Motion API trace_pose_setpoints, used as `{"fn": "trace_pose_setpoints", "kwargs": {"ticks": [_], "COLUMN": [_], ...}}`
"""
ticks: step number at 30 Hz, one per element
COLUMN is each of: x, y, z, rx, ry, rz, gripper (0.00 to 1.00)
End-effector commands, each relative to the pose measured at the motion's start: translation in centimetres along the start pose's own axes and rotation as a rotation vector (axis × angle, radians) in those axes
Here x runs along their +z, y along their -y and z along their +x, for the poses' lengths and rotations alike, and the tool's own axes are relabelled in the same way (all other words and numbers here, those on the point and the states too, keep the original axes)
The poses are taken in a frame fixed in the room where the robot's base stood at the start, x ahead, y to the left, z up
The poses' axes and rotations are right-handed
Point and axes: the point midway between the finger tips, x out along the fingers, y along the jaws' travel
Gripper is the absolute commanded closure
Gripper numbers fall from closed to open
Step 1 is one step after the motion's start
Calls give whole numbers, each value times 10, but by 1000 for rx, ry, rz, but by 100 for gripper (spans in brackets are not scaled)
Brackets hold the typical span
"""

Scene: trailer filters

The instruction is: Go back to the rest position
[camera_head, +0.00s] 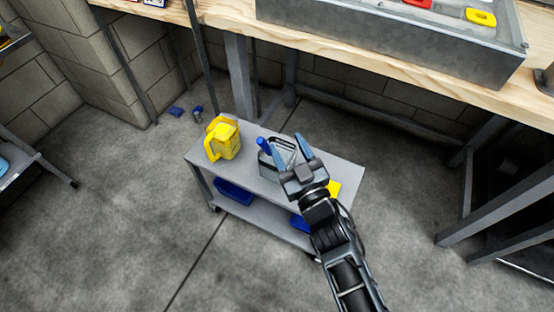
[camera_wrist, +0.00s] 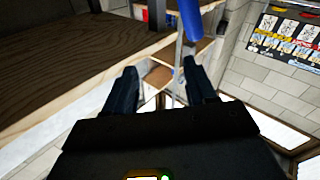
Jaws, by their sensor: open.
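My gripper (camera_head: 284,149) is over the middle of a small grey cart (camera_head: 238,128) in the head view, with its fingers pointing up and left in the picture. In the wrist view its two dark fingers (camera_wrist: 160,72) stand apart with nothing held between them. A grey metal can (camera_head: 271,170) is partly hidden behind the gripper. A bright blue piece (camera_wrist: 190,18) shows past the right finger in the wrist view; I cannot tell what it belongs to.
A yellow jug (camera_head: 223,139) stands on the cart's left end; a yellow item (camera_head: 334,188) is right of my wrist. A blue tray (camera_head: 234,192) lies on the lower shelf. A wooden workbench (camera_head: 400,75) bearing a metal tray (camera_head: 390,42) runs behind. Floor at left is mostly open.

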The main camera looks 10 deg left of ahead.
Motion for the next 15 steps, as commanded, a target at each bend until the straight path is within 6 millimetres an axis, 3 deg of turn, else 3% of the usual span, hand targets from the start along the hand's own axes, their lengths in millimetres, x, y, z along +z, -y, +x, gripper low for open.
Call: {"fn": "trace_pose_setpoints", "kwargs": {"ticks": [6, 15], "x": [0, 0], "y": [0, 0], "z": [-24, -27], "rx": [0, 0], "ry": [-1, -1], "rz": [0, 0], "gripper": [44, 44]}}
